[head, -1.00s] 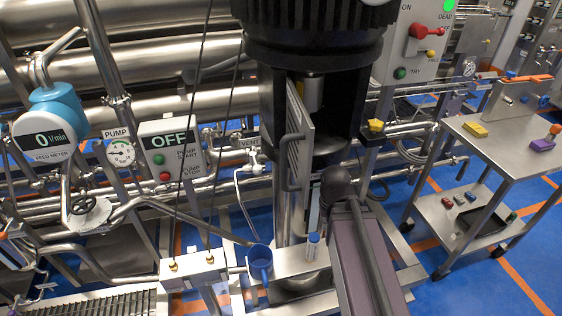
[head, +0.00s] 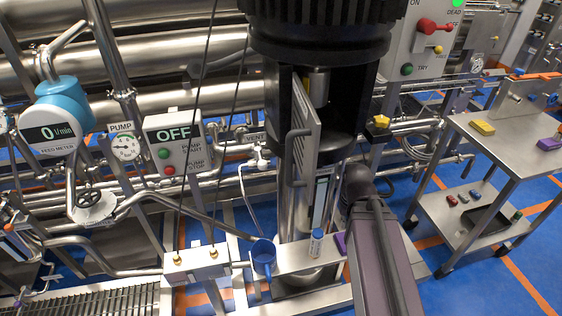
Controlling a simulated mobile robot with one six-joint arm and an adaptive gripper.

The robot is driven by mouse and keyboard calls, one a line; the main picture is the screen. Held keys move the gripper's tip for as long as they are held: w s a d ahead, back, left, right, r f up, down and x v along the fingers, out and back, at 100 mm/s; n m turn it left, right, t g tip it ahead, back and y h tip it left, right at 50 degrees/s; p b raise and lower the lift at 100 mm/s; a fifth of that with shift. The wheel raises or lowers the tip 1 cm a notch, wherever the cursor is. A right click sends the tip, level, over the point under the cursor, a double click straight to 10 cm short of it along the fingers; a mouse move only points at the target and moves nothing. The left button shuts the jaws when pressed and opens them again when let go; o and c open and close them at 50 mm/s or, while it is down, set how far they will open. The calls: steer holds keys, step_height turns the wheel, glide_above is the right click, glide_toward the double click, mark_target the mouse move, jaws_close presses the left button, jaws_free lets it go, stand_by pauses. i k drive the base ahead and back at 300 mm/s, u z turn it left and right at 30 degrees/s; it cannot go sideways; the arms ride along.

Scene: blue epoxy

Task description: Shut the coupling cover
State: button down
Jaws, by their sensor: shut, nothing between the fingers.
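The coupling cover (head: 306,125) is a grey slatted door with a dark bar handle (head: 292,155) on its left face. It stands open, nearly edge-on, at the front of the black motor housing (head: 362,95). A metal shaft part (head: 318,85) shows in the open bay behind it. My arm rises from the bottom edge to a dark joint, to the right of and below the cover. My gripper cannot be made out; anything beyond that joint is hidden.
A panel reading OFF (head: 174,145) stands left. A steel cart (head: 500,150) stands right, with blue floor between.

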mark_target(303, 140)
steer(key=z, duration=0.1)
steer(key=k, duration=0.9)
steer(key=u, duration=0.6)
